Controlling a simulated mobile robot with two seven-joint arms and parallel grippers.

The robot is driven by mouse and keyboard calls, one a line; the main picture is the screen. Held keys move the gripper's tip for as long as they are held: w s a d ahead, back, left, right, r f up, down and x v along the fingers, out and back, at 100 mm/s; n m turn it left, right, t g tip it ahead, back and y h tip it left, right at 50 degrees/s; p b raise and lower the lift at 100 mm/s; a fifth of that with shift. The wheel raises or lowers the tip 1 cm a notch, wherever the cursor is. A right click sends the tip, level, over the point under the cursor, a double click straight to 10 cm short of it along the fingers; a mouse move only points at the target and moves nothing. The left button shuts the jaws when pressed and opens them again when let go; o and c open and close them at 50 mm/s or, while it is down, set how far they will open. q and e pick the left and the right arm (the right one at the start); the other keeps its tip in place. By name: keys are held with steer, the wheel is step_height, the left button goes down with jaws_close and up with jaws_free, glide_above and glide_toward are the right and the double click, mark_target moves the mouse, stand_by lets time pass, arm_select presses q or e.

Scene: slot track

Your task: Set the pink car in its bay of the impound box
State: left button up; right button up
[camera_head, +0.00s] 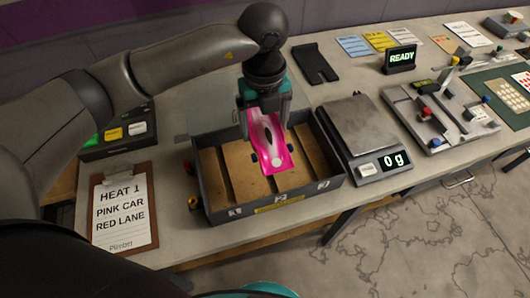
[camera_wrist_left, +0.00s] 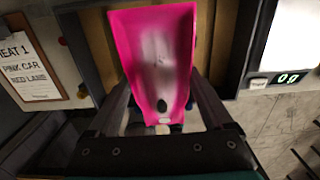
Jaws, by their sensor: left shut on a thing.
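The pink car (camera_head: 268,148) has a white stripe and dark wheels. My left gripper (camera_head: 264,112) points down and is shut on the car, which hangs over the middle of the impound box (camera_head: 265,209). In the left wrist view the pink car (camera_wrist_left: 153,60) fills the space between the two fingers (camera_wrist_left: 160,110). The box is dark grey with a wooden floor split into several bays by dark dividers, with number labels on its front wall. The car hides part of the middle bays. I cannot tell whether it touches the floor. My right gripper is not in view.
A scale (camera_head: 360,130) reading 0 g stands right of the box. A clipboard (camera_head: 124,208) reading "HEAT 1 PINK CAR RED LANE" lies at the left. A button panel (camera_head: 118,136) is behind it. A READY display (camera_head: 400,59) and a grey fixture (camera_head: 440,115) stand farther right.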

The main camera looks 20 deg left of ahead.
mark_target(265, 144)
arm_select(q)
step_height(265, 144, down, 7)
steer(key=shift+w+r, duration=0.1)
steer(key=shift+r, duration=0.1)
steer(key=shift+f+b, duration=0.4)
steer(key=shift+f, duration=1.6)
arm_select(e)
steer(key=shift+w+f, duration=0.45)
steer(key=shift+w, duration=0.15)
arm_select(q)
steer(key=shift+f+b, duration=0.4)
steer(key=shift+f, duration=0.2)
steer(key=o, duration=1.3)
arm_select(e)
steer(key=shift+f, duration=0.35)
arm_select(q)
steer(key=shift+r, duration=0.1)
steer(key=shift+r+p, duration=0.5)
steer(key=shift+r, duration=0.05)
step_height(265, 144, up, 12)
steer(key=shift+f+p, duration=0.1)
steer(key=shift+p, duration=0.2)
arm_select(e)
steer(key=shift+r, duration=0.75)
